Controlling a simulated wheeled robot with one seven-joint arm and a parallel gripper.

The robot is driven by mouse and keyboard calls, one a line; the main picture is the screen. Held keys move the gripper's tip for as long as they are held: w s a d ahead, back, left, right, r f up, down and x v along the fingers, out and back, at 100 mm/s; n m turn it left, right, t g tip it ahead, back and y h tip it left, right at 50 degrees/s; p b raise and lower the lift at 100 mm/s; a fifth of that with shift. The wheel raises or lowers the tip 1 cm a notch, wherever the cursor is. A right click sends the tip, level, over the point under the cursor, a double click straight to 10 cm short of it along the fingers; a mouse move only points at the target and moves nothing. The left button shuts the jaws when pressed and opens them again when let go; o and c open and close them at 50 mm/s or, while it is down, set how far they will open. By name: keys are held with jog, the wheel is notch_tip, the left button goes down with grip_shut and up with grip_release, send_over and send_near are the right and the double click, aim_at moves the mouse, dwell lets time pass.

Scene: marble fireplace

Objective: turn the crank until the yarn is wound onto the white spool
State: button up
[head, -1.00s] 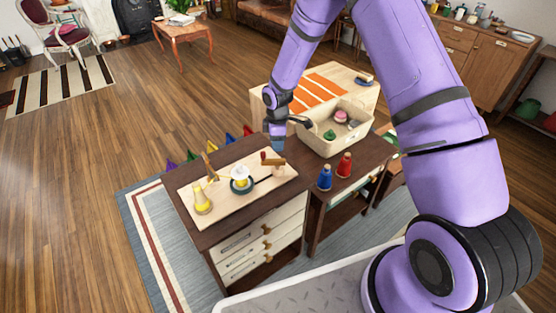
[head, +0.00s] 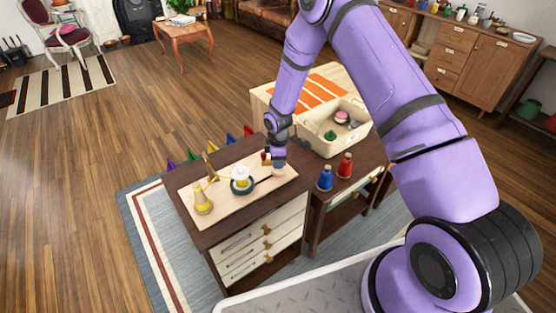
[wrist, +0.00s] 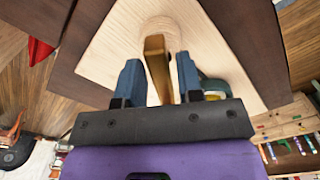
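The winder's pale wooden board (head: 222,204) lies on the dark top of a small drawer cabinet. The white spool (head: 241,173) stands upright near the board's middle on a dark round base. A yellow yarn cone (head: 202,203) stands at the left end, with a wooden guide post (head: 208,166) behind it. A thin yellow strand shows between post and spool. My gripper (head: 278,167) points down at the crank, at the board's right end. In the wrist view the brown crank handle (wrist: 157,72) is between the two blue fingers of my gripper (wrist: 159,74), which look open.
Blue (head: 325,179) and red (head: 345,165) spools stand on the dark side table to the right. A cream bin (head: 347,146) with small items is behind them. Several coloured cones stand beyond the cabinet's far edge.

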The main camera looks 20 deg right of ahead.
grip_shut()
jog(key=m, duration=0.5)
jog(key=shift+m, duration=0.4)
jog(key=m, duration=1.2)
jog(key=shift+m, duration=0.3)
jog(key=m, duration=0.6)
jog(key=shift+m, duration=0.3)
